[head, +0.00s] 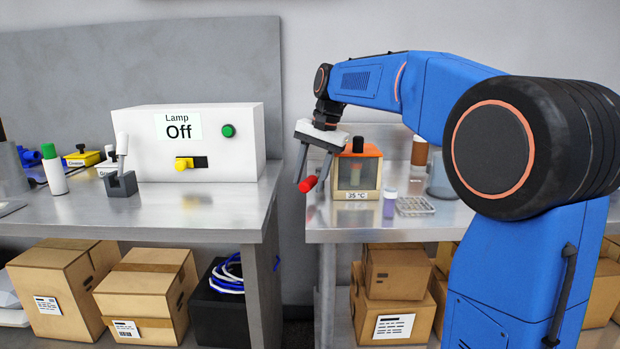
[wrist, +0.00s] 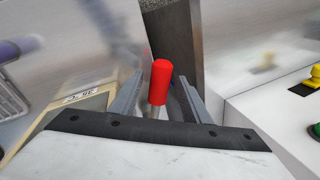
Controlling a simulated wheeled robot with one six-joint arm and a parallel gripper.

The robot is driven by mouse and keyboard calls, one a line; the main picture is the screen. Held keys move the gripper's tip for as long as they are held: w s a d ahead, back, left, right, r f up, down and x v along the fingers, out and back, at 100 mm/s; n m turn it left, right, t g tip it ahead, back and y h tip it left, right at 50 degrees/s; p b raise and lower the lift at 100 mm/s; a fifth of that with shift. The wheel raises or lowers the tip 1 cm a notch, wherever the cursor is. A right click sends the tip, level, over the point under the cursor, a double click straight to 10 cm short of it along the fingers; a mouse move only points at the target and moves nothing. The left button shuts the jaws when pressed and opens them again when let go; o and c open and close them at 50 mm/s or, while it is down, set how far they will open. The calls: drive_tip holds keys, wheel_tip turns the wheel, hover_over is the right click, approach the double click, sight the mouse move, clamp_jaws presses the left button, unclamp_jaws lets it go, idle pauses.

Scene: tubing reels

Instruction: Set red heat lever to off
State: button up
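The red lever handle (head: 308,184) sticks out at the left side of a small orange-topped heater box (head: 371,153) labelled 35 °C. My gripper (head: 312,179) points down beside the box, with its two fingers apart on either side of the handle. In the wrist view, the red handle (wrist: 161,80) with its metal shaft stands between the fingers of my gripper (wrist: 160,93), and gaps show beside it. The lever's pivot is hidden. Part of the heater box (wrist: 45,130) shows at the lower left in the wrist view.
A white lamp box (head: 140,150) with a yellow switch (head: 183,163) and a green button (head: 228,130) stands on the left table. A purple-capped vial (head: 389,204) and a clear well tray (head: 415,206) stand right of the heater box. A gap separates the tables.

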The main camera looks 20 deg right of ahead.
drive_tip(key=v, duration=1.7)
drive_tip(key=shift+r, duration=0.2)
drive_tip(key=shift+d, duration=0.15)
